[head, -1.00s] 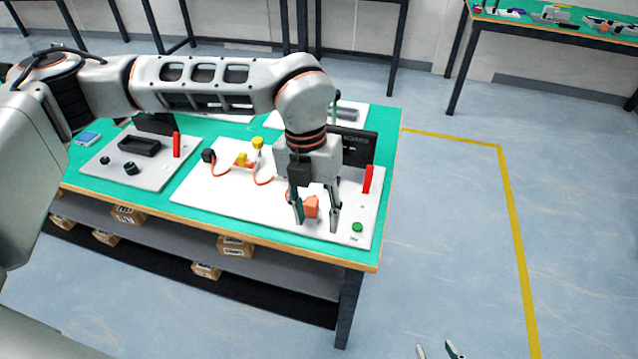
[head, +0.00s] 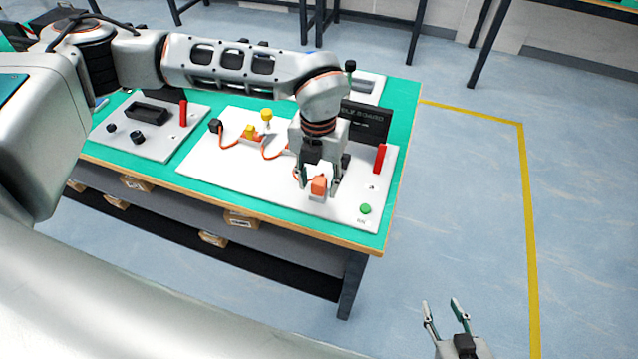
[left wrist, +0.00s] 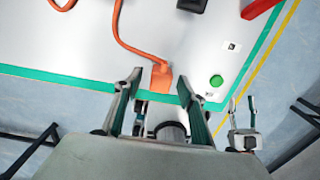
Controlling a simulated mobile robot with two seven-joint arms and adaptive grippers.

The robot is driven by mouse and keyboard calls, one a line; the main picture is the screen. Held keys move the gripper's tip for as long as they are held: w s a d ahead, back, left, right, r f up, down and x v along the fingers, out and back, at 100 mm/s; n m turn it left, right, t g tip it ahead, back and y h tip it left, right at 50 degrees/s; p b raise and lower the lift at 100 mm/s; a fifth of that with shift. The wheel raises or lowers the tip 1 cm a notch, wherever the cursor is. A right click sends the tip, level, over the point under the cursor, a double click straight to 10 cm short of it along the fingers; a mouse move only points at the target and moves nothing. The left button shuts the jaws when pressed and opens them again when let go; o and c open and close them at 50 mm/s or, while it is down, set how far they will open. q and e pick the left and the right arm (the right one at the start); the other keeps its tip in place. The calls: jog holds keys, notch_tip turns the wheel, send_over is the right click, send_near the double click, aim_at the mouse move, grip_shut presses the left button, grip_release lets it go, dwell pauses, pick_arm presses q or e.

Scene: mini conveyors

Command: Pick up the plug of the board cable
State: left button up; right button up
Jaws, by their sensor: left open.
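The orange plug (head: 319,186) of the board cable stands at the front right of the white cable board (head: 215,165). Its orange cable (head: 275,156) runs left to a black block (head: 215,126). My left gripper (head: 319,191) is open, with one finger on each side of the plug in the head view. In the left wrist view the plug (left wrist: 160,77) shows between the open fingers (left wrist: 158,82), with gaps on both sides. My right gripper (head: 445,305) is open and empty, away from the table at the lower right.
A red upright piece (head: 380,158) and a green button (head: 365,209) are right of the plug. A yellow clip (head: 249,131) and a yellow-topped post (head: 266,115) stand along the cable. A dark sign (head: 366,122) rises behind. Another board (head: 165,150) lies to the left.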

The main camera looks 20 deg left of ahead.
pick_arm(q)
grip_shut()
pick_arm(e)
jog(key=shift+s+f, duration=0.1)
jog(key=shift+f, duration=0.05)
